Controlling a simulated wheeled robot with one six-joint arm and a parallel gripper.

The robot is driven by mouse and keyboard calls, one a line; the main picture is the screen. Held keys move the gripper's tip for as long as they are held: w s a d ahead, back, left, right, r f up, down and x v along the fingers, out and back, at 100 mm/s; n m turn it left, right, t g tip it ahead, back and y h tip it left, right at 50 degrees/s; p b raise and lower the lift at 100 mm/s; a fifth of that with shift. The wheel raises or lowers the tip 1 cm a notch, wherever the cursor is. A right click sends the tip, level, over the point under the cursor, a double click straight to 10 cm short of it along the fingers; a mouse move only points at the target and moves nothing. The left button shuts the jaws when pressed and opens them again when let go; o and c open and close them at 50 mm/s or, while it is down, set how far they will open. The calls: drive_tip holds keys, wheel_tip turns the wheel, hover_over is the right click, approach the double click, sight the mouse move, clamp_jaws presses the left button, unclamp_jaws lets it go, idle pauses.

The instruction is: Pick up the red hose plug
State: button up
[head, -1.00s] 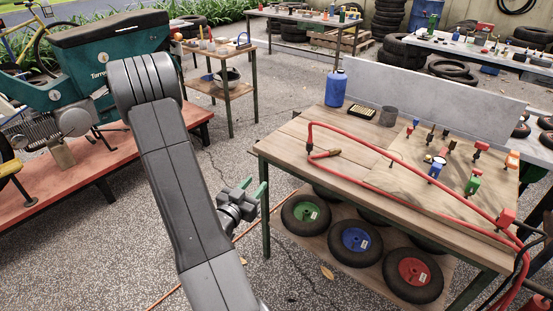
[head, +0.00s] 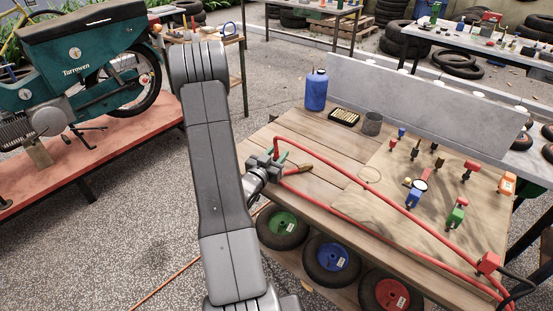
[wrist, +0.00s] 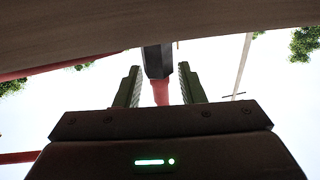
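The red hose (head: 385,195) loops across the wooden workbench. Its left end carries a brass-coloured plug (head: 304,168). My gripper (head: 279,162) is at the bench's left edge, just left of this plug, with its green-tinted fingers pointing right. In the wrist view the gripper's fingers (wrist: 158,88) stand apart. A dark fitting with a red part (wrist: 160,92) shows in the gap between them, with bright space on both sides. It looks like the hose end, but I cannot tell how deep it sits. No finger visibly touches it.
A blue bottle (head: 316,90), a dark cup (head: 372,123) and a small tray stand at the bench's back. Several coloured fittings stand on a board at right, including a red one (head: 471,168). Wheels lie on the shelf below. A teal motorbike (head: 80,75) stands left.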

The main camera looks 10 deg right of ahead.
drive_tip(key=shift+c, duration=0.3)
clamp_jaws()
drive_tip(key=shift+r, duration=0.15)
